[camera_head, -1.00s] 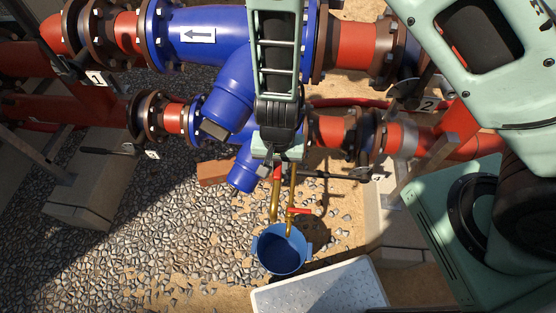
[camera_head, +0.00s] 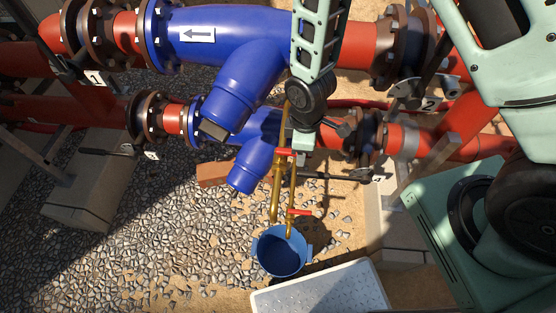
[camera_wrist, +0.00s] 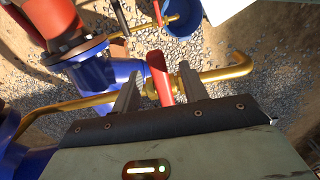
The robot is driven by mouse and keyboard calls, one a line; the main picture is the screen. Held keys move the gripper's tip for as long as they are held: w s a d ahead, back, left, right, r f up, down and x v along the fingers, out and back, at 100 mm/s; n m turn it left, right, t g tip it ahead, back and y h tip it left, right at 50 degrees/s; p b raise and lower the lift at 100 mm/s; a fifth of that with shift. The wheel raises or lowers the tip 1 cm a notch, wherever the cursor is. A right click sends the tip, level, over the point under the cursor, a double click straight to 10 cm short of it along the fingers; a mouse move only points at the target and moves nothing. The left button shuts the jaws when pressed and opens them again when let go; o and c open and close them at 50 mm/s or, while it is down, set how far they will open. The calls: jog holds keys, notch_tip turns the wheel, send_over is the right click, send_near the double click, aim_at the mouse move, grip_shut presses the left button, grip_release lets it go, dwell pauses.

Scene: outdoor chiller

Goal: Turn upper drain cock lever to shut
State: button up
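The upper drain cock's red lever (camera_head: 284,152) lies across its brass pipe (camera_head: 277,190), just left of my gripper's tip. In the wrist view the red lever (camera_wrist: 159,75) stands between the two fingers, crosswise to the brass pipe (camera_wrist: 235,70). My gripper (camera_wrist: 158,92) is open, with a gap on each side of the lever; contact cannot be told. In the head view my gripper (camera_head: 301,142) hides part of the pipework behind it.
A blue bucket (camera_head: 281,250) stands under the brass outlets. Large blue strainer bodies (camera_head: 245,90) and red pipes (camera_head: 352,45) with flanges crowd around my arm. A thin dark handle (camera_head: 335,176) sticks out right of the cock. A pale slab (camera_head: 320,290) lies in front; gravel is open at left.

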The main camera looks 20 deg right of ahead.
jog(key=o, duration=0.5)
notch_tip(320, 180, up, 7)
jog(key=p, duration=0.5)
jog(key=shift+r+p, duration=0.1)
jog(key=shift+p, duration=0.25)
notch_tip(320, 180, up, 17)
jog(key=b, duration=0.2)
jog(key=shift+s+r, duration=0.1)
jog(key=shift+r, duration=0.05)
